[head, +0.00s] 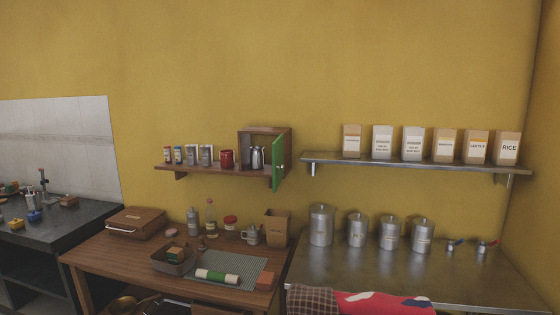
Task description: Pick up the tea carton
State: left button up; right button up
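I cannot tell for sure which thing is the tea carton. An open brown carton (277,228) stands at the table's back right. On the steel wall shelf (420,164) stands a row of several upright paper packets; the rightmost packet (508,148) reads RICE, and the labels at the left end are too small to read. Neither of my grippers is in view.
Steel canisters (321,226) stand at the back of the steel counter (345,270), whose middle is clear. A green door (278,162) stands open on the small wall cabinet (270,131). A checked cloth (312,299) and red cloth (385,303) lie at the counter's front.

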aim_at(176, 256)
jog(key=l, duration=0.2)
jog(key=i+j, duration=0.2)
jog(key=j, duration=0.2)
jog(key=i+j, duration=0.2)
jog(key=j, duration=0.25)
jog(key=i+j, duration=0.2)
jog(key=j, duration=0.2)
jog(key=i+j, duration=0.2)
jog(key=j, duration=0.2)
jog(key=i+j, duration=0.2)
jog(key=j, duration=0.25)
